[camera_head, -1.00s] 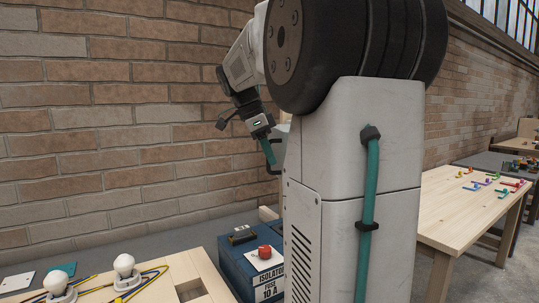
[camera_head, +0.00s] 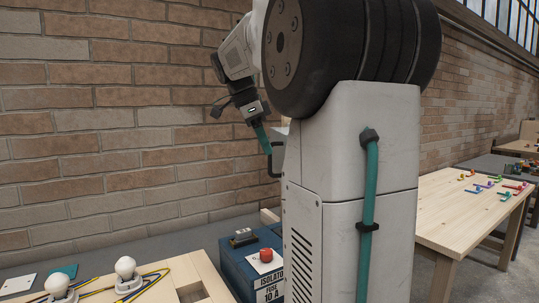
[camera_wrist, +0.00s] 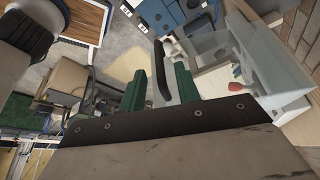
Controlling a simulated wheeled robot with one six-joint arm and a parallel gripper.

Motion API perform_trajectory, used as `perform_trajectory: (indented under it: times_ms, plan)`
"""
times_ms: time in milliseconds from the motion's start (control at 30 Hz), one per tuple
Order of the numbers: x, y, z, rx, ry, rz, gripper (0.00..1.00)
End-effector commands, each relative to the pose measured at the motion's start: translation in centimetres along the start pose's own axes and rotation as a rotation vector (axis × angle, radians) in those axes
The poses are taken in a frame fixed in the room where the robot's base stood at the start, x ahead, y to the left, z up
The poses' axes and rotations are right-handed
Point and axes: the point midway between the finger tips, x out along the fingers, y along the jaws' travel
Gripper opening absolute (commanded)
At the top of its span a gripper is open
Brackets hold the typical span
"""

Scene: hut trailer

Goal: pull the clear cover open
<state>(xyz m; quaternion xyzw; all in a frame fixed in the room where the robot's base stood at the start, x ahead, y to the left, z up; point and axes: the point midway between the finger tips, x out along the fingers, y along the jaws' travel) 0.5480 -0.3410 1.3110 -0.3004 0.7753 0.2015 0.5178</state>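A black bar handle (camera_wrist: 160,75) lies between the two green fingers of my gripper (camera_wrist: 160,88) in the wrist view. The fingers stand apart, with a narrow gap showing on each side; I cannot tell how deep the handle sits between them. The handle joins a pale grey housing (camera_wrist: 272,62), with a lighter panel (camera_wrist: 204,44) that may be the clear cover; its outline is hard to make out. In the head view my gripper (camera_head: 262,134) points down at the dark handle (camera_head: 274,170). My own arm hides most of the housing there.
A blue isolator box (camera_head: 233,266) with a red knob (camera_head: 266,255) and a grey block (camera_head: 243,237) on top stands below. Bulbs (camera_head: 125,267) and wires are at the lower left. A brick wall (camera_head: 110,130) is behind. A wooden table (camera_head: 450,215) is at right.

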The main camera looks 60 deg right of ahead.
Motion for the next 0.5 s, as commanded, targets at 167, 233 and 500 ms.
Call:
perform_trajectory:
  times_ms: [167, 233, 500]
  plan:
    - [-2.7, 0.0, 0.0, -0.001, 0.0, 0.0, 0.33]
    - [-3.4, 0.0, 0.0, -0.001, 0.0, -0.001, 0.33]
    - [-3.9, 0.1, -0.1, 0.0, 0.0, 0.001, 0.33]
